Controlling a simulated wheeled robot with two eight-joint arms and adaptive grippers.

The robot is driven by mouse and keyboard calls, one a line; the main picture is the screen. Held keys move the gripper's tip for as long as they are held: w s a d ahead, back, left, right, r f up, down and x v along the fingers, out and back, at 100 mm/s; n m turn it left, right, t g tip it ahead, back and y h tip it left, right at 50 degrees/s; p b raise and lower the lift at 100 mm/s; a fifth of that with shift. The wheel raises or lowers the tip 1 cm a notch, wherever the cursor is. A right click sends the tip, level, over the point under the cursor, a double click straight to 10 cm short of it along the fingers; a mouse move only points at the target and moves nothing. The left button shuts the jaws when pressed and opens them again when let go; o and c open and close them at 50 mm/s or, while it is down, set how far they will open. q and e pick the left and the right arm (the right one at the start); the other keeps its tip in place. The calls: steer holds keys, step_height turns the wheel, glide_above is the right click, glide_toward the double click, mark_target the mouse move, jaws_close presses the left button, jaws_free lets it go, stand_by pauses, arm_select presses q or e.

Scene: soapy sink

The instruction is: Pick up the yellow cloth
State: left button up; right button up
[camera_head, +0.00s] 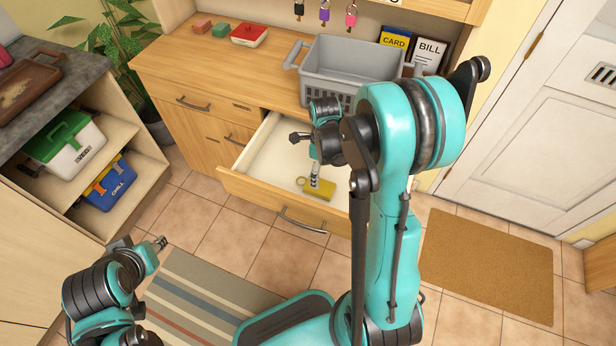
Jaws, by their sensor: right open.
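No yellow cloth is recognisable. A small flat yellow item (321,190) lies in the open drawer (258,143), with a small ring at its left; it looks more like a key tag than a cloth. My left gripper (161,243) is at the lower left, over the floor, far from the drawer. Its fingers are too small to judge.
A grey basket (345,60) stands on the wooden cabinet top, with a red box (249,35) to its left. Several keys hang above. A shelf at left holds a green-lidded white box (70,145) and a blue box (108,187). A brown doormat (490,262) lies at right.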

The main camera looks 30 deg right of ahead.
step_height(320, 180, down, 3)
steer(key=shift+s+a+r+b, duration=0.1)
steer(key=shift+s+a+b, duration=0.05)
steer(key=shift+b, duration=0.5)
step_height(320, 180, down, 5)
steer(key=shift+r+b, duration=0.2)
steer(key=shift+b, duration=1)
steer(key=shift+r, duration=0.1)
steer(key=shift+c, duration=0.9)
steer(key=c, duration=1)
